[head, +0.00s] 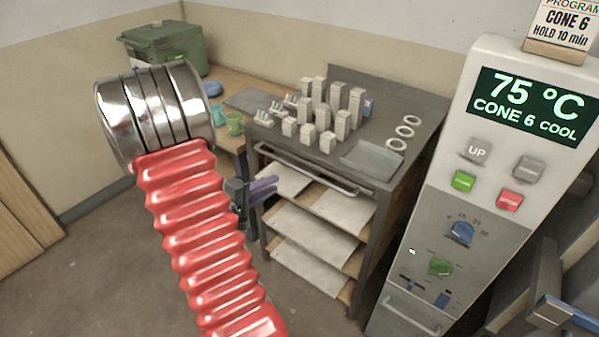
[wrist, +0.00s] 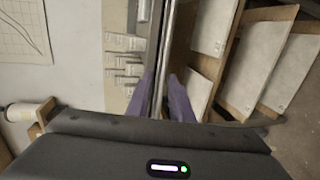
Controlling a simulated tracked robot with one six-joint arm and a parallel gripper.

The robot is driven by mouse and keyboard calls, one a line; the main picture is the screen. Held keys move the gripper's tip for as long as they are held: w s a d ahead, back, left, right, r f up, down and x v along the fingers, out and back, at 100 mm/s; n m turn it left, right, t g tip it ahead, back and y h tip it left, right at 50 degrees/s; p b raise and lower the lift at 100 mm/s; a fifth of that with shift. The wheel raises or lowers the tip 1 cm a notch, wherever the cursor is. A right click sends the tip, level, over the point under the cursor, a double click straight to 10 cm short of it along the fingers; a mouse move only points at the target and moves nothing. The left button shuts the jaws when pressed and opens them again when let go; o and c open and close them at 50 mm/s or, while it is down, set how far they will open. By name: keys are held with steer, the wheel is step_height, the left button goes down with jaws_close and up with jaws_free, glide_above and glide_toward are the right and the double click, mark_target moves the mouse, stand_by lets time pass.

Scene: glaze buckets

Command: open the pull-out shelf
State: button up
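The pull-out shelf is under the top of a dark grey cart, and its metal bar handle (head: 312,173) runs along the cart's front edge. My gripper (head: 272,187) has purple fingers and is in front of the cart, near the left half of the bar. In the wrist view, the bar (wrist: 166,45) runs up the picture and lines up with the gap between the two fingers of my gripper (wrist: 165,100). The fingers stand apart, one on each side of that line. I cannot tell whether they touch the bar. The shelf looks pushed in.
Pale boards (head: 315,232) lie on lower shelves under the bar. Light blocks, rings and a grey tray (head: 371,158) stand on the cart top (head: 330,90). A kiln control panel (head: 480,170) is close on the right. Open floor (head: 110,260) lies to the left.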

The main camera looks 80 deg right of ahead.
mark_target(301, 172)
steer(key=f, duration=0.1)
steer(key=d+f, duration=0.1)
steer(key=d, duration=0.1)
steer(key=shift+s+d+f+n+t+h, duration=0.2)
steer(key=shift+s+f+n+t+h, duration=0.1)
steer(key=shift+s+f+h, duration=0.1)
steer(key=x, duration=1.3)
steer(key=shift+s+d+f, duration=0.15)
steer(key=shift+d, duration=0.15)
steer(key=shift+c, duration=0.4)
jaws_close()
steer(key=shift+f, duration=0.1)
